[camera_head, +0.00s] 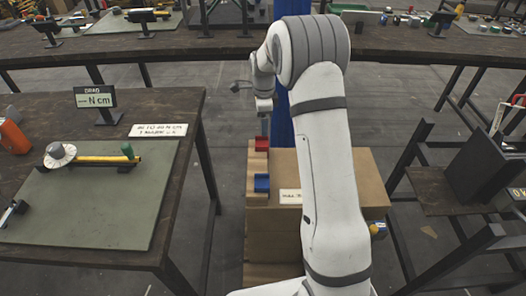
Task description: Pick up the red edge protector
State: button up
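The red edge protector (262,143) is a small red piece at the left edge of a cardboard box stack (350,170). My gripper (265,126) points down just above it, at the far end of my white arm. The fingers are small and seen edge-on, so I cannot tell whether they are open or shut, or whether they touch the red piece. A similar blue edge protector (262,183) sits nearer on the same edge.
A label (290,197) lies on the box top. A dark table with a green mat (85,215) and display (95,98) stands left. A dark bench with a press (480,165) stands right. A long table (400,45) crosses behind.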

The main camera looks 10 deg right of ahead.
aim_at(262, 138)
jog(key=shift+m, duration=0.5)
jog(key=f, duration=0.3)
jog(key=w+f, duration=0.1)
jog(key=f, duration=0.6)
jog(key=shift+w+a+f, duration=0.1)
jog(key=shift+w+f, duration=0.05)
jog(key=shift+f, duration=0.15)
jog(key=shift+c, duration=0.2)
jog(key=c, duration=1)
jog(key=shift+c, duration=0.2)
jog(key=shift+r, duration=0.15)
